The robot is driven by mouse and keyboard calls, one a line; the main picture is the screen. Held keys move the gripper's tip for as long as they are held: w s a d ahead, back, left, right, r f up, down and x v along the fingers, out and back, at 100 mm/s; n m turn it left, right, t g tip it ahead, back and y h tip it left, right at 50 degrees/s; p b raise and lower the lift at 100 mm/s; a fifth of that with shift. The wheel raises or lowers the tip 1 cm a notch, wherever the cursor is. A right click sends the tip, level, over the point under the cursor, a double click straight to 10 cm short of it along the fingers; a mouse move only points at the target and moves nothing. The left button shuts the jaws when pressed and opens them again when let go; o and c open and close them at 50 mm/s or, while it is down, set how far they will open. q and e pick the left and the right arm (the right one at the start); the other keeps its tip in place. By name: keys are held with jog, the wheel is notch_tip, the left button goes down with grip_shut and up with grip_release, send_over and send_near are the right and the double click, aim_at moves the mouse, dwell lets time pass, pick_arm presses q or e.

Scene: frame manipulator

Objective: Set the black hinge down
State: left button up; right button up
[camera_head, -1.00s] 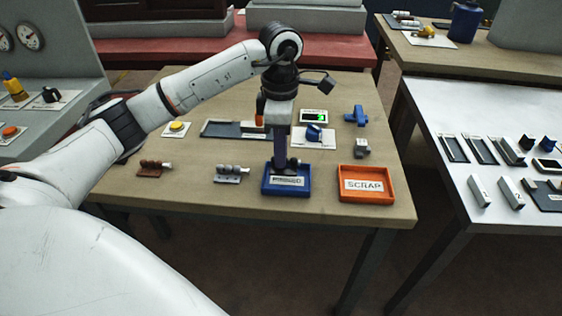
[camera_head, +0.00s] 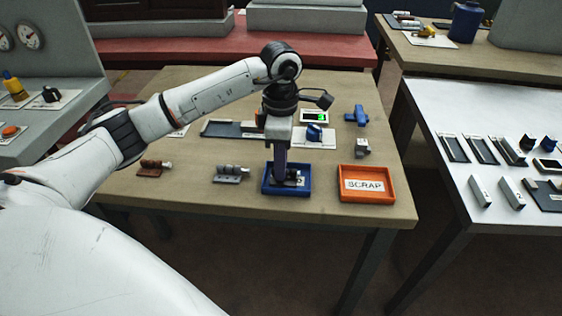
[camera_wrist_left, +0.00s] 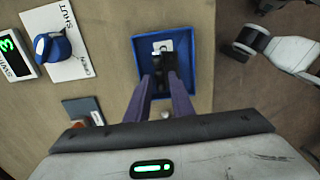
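The black hinge (camera_head: 291,182) is a small dark piece low inside the blue tray (camera_head: 266,191), over its white label. In the left wrist view the hinge (camera_wrist_left: 170,63) shows dark between the fingertips, inside the blue tray (camera_wrist_left: 141,47). My left gripper (camera_head: 280,180) points straight down into the tray, and its purple fingers (camera_wrist_left: 165,80) are closed on the hinge. Whether the hinge touches the tray floor is hard to tell. My right gripper is not in view.
An orange SCRAP tray (camera_head: 368,170) stands just right of the blue tray. A grey hinge (camera_head: 230,174) and a brown hinge (camera_head: 153,168) lie to the left. Behind are a blue part (camera_head: 314,132) on a card and a green-lit display (camera_head: 314,116).

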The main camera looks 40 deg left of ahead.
pick_arm(q)
notch_tip(320, 180, up, 12)
jog(key=shift+r+p, duration=0.2)
jog(key=shift+p, duration=0.1)
